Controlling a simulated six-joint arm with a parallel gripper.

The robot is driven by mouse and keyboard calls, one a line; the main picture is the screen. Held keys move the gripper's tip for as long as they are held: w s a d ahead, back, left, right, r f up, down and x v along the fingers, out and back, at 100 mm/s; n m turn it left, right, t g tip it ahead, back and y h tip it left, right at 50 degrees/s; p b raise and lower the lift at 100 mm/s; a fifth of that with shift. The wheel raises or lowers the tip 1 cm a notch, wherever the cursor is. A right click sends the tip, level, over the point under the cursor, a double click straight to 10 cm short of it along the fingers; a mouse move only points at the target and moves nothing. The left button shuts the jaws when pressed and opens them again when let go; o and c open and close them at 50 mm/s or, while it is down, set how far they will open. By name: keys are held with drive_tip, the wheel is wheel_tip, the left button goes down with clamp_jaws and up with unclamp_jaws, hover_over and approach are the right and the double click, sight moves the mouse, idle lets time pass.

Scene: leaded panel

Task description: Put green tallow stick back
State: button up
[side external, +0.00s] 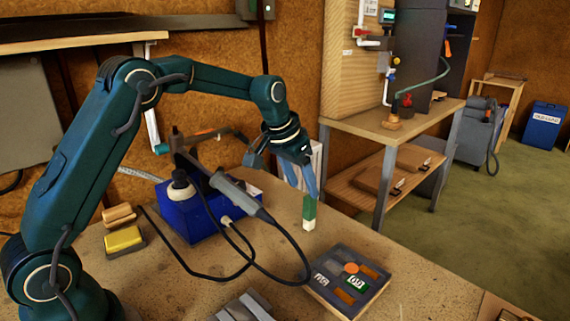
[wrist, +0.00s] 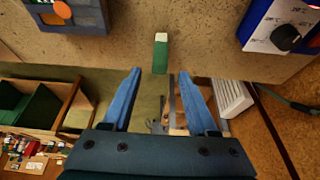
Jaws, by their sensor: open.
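The green tallow stick (side external: 309,213), green above with a white lower end, stands about upright on the bench, near its far edge. It also shows in the wrist view (wrist: 160,52), ahead of the fingertips and sideways between them. My gripper (side external: 303,188) is open, its blue fingers pointing down just above the stick's green end. In the wrist view the gripper (wrist: 159,72) is empty. A dark compartmented tray (side external: 324,259) lies nearer the camera, with an orange round piece (side external: 351,268) and small labels on it. Part of the tray (wrist: 85,27) shows in the wrist view.
A blue soldering station (side external: 188,223) with an iron and looping black cable stands left of the stick. A yellow sponge (side external: 123,239) lies farther left, and grey metal pieces (side external: 243,307) lie at the front. The bench between stick and tray looks clear.

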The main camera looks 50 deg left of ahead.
drive_tip(key=s+d+r, duration=0.2)
drive_tip(key=s+r, duration=0.2)
drive_tip(key=s, duration=0.3)
drive_tip(key=s+d+r, duration=0.1)
drive_tip(key=s+r, duration=0.4)
drive_tip(key=s, duration=0.3)
drive_tip(key=s+d+f+t, duration=0.1)
drive_tip(key=s+f, duration=0.3)
drive_tip(key=s, duration=0.8)
drive_tip(key=shift+d+f, duration=0.15)
drive_tip(key=shift+d, duration=0.1)
drive_tip(key=shift+w, duration=0.1)
